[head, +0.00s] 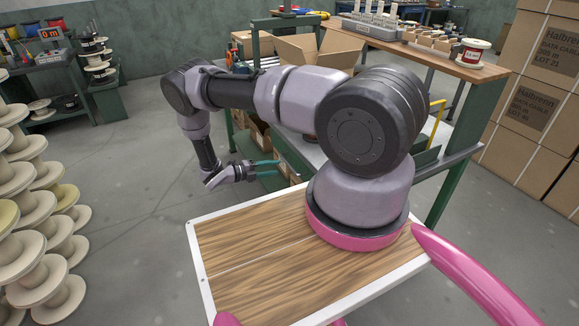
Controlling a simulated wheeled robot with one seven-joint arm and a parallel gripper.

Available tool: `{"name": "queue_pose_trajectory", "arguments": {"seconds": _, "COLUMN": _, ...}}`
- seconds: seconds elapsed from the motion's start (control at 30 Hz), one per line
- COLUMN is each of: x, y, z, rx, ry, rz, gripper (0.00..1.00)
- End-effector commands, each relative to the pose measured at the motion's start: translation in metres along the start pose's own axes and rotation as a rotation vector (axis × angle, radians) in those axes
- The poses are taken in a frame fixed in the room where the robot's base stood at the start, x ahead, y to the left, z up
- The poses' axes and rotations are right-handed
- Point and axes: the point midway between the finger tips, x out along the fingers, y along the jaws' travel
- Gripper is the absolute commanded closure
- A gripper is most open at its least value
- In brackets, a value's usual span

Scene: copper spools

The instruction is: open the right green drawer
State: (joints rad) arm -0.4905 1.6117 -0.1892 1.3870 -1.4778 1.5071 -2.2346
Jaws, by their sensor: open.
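My gripper (278,168) shows left of the middle, at the end of my bent arm. Its two teal fingers are apart, with nothing seen between them, and point right toward the workbench (455,55). The workbench has a wooden top and green legs. I cannot make out the right green drawer for certain; my arm covers much of the bench's front and underside. A dark green part (427,158) shows under the bench, right of my arm, but I cannot tell whether it is a drawer. I see no contact between my gripper and the bench.
An open cardboard box (318,50) stands by the workbench. Stacked cartons (532,100) stand at right. Pale spools (38,280) are stacked at left. The grey floor (130,150) between those spools and my arm is clear.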

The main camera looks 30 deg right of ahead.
Motion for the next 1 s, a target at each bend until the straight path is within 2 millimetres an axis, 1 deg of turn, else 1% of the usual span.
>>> {"name": "queue_pose_trajectory", "arguments": {"seconds": 0.03, "x": 0.012, "y": 0.0, "z": -0.001, "rx": 0.0, "ry": 0.004, "rz": -0.001, "gripper": 0.54}}
{"name": "queue_pose_trajectory", "arguments": {"seconds": 0.2, "x": 0.045, "y": 0.0, "z": -0.001, "rx": 0.0, "ry": 0.004, "rz": 0.0, "gripper": 0.54}}
{"name": "queue_pose_trajectory", "arguments": {"seconds": 0.3, "x": 0.06, "y": 0.0, "z": -0.001, "rx": 0.0, "ry": 0.004, "rz": 0.0, "gripper": 0.54}}
{"name": "queue_pose_trajectory", "arguments": {"seconds": 0.4, "x": 0.071, "y": 0.0, "z": -0.001, "rx": 0.002, "ry": 0.005, "rz": 0.0, "gripper": 0.54}}
{"name": "queue_pose_trajectory", "arguments": {"seconds": 0.57, "x": 0.079, "y": 0.0, "z": -0.001, "rx": 0.001, "ry": 0.002, "rz": 0.001, "gripper": 0.54}}
{"name": "queue_pose_trajectory", "arguments": {"seconds": 0.8, "x": 0.08, "y": 0.0, "z": -0.001, "rx": 0.002, "ry": 0.001, "rz": 0.001, "gripper": 0.54}}
{"name": "queue_pose_trajectory", "arguments": {"seconds": 0.83, "x": 0.08, "y": 0.0, "z": -0.001, "rx": 0.002, "ry": 0.002, "rz": 0.001, "gripper": 0.58}}
{"name": "queue_pose_trajectory", "arguments": {"seconds": 0.87, "x": 0.08, "y": 0.0, "z": -0.001, "rx": 0.002, "ry": 0.002, "rz": 0.001, "gripper": 0.69}}
{"name": "queue_pose_trajectory", "arguments": {"seconds": 0.9, "x": 0.08, "y": 0.0, "z": -0.001, "rx": 0.002, "ry": 0.002, "rz": 0.001, "gripper": 0.84}}
{"name": "queue_pose_trajectory", "arguments": {"seconds": 0.93, "x": 0.08, "y": 0.0, "z": -0.001, "rx": 0.002, "ry": 0.002, "rz": 0.001, "gripper": 0.96}}
{"name": "queue_pose_trajectory", "arguments": {"seconds": 0.97, "x": 0.08, "y": 0.0, "z": -0.001, "rx": 0.002, "ry": 0.002, "rz": 0.001, "gripper": 1.0}}
{"name": "queue_pose_trajectory", "arguments": {"seconds": 1.0, "x": 0.08, "y": 0.0, "z": -0.001, "rx": 0.002, "ry": 0.002, "rz": 0.001, "gripper": 1.0}}
